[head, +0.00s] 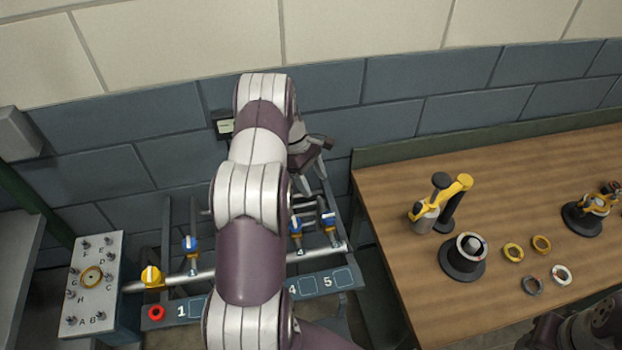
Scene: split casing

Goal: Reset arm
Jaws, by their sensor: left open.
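My left arm rises through the middle of the head view and bends over at the top. My left gripper (314,158) hangs to the right of the arm's upper end, in front of the grey-blue block wall. It is open, and I see nothing between its fingers. It is above and behind the pipe rack (319,283), which the arm partly hides. A dark part at the bottom right edge may be my right arm; no right gripper fingers show.
A wooden table (400,262) on the right holds a yellow-and-black tool (454,195), a dark round stand (462,262), several small rings (513,252) and another stand (581,218). A lettered panel (92,296) stands at left. The table's front left is clear.

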